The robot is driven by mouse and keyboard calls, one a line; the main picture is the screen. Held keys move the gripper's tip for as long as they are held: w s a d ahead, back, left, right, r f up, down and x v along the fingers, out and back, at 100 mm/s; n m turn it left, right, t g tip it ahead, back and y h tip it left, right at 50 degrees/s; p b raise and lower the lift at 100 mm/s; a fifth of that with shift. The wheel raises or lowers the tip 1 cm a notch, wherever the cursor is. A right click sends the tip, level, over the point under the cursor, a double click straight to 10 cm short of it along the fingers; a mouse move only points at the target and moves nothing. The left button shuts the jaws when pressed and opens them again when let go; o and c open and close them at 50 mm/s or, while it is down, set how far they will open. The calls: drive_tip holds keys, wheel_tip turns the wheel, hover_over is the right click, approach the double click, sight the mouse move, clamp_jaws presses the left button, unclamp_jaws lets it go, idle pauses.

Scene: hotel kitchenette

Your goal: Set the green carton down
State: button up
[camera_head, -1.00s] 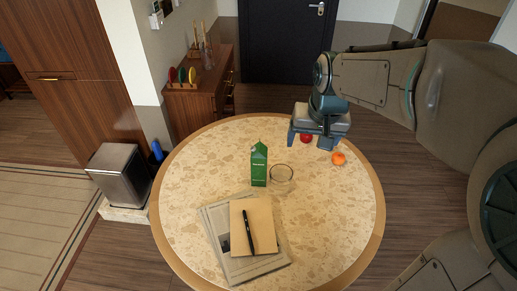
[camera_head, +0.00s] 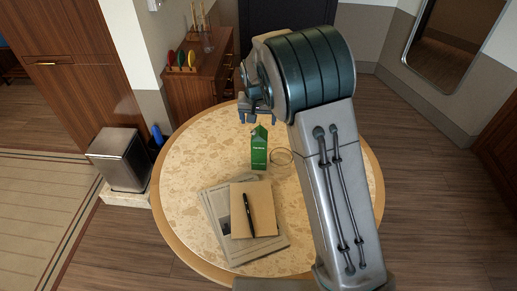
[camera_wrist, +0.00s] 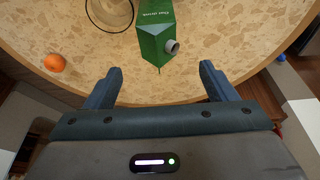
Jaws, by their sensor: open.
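The green carton (camera_head: 259,150) stands upright on the round stone-topped table (camera_head: 205,150). In the wrist view the carton (camera_wrist: 155,32) is just ahead of my gripper, with its cap facing me. My gripper (camera_wrist: 160,84) is open and empty. Its two fingers are spread, and the carton lies beyond the fingertips rather than between them. In the head view my gripper (camera_head: 257,117) is at the far edge of the table, behind and above the carton, partly hidden by my arm.
A clear glass (camera_head: 282,157) stands close to the carton's right; it also shows in the wrist view (camera_wrist: 110,12). An orange (camera_wrist: 54,63) lies on the table. A notebook (camera_head: 262,205) with a pen (camera_head: 248,213) lies on a newspaper (camera_head: 215,212) in front. The table's left side is clear.

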sight(259, 127)
drive_tip(key=shift+p+x, duration=1.15)
drive_tip(key=shift+x, duration=3.15)
drive_tip(key=shift+s+d, duration=0.1)
drive_tip(key=shift+d, duration=0.05)
drive_tip(key=shift+r, duration=0.1)
clamp_jaws()
